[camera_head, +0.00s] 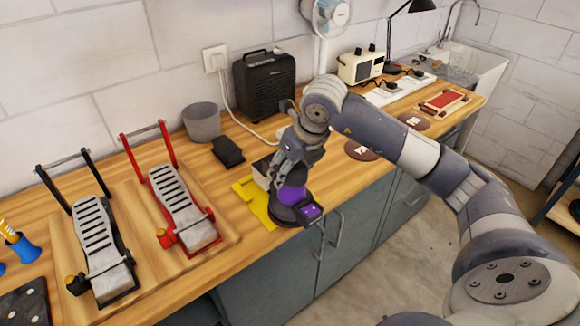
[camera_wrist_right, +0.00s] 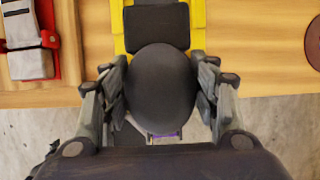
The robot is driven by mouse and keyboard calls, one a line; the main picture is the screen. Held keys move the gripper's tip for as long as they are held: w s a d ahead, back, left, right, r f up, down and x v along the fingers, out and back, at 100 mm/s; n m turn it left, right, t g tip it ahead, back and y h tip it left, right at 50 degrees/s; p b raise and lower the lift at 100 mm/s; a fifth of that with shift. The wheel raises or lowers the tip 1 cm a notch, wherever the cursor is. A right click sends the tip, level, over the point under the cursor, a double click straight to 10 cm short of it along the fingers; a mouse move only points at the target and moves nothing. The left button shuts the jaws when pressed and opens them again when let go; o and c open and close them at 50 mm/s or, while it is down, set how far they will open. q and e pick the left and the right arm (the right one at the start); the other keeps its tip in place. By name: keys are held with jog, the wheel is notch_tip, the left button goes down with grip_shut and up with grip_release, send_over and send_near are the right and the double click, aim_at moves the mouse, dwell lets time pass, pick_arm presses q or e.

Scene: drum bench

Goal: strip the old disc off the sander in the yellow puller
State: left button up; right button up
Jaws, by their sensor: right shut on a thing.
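The sander (camera_head: 291,196) has a dark, rounded top and a purple band. It is at the front edge of the wooden bench, against the yellow puller (camera_head: 257,208). My right gripper (camera_head: 290,165) is shut around the sander's top from above. In the right wrist view, the fingers grip both sides of the dark dome (camera_wrist_right: 160,85). The yellow puller (camera_wrist_right: 122,35) shows just beyond it, with a dark block between its yellow sides. The sander's underside and any disc on it are hidden. My left gripper is not in view.
Brown discs with white marks (camera_head: 361,151) lie right of the sander. Red (camera_head: 182,208) and black (camera_head: 102,250) pedals stand at left. A grey cup (camera_head: 202,122), black box (camera_head: 229,151) and black amplifier (camera_head: 264,85) stand behind. A red-topped tray (camera_head: 443,101) lies far right.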

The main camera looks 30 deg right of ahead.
aim_at(268, 155)
jog(key=shift+b, duration=0.3)
dwell(0.6)
jog(key=shift+w+f, duration=0.15)
jog(key=shift+w, duration=0.1)
dwell(0.4)
jog(key=shift+w+a+f, duration=0.1)
jog(key=shift+w+a, duration=0.05)
jog(key=shift+w, duration=0.4)
jog(key=shift+w+a+f, duration=0.1)
jog(key=shift+w, duration=0.45)
jog(key=shift+w+f, duration=0.1)
jog(key=shift+w, duration=1.2)
jog(key=shift+o, duration=0.2)
jog(key=shift+w+a+f, duration=0.15)
jog(key=shift+w, duration=1.5)
jog(key=shift+f+b, duration=0.1)
jog(key=shift+b, duration=0.25)
jog(key=shift+c, duration=0.6)
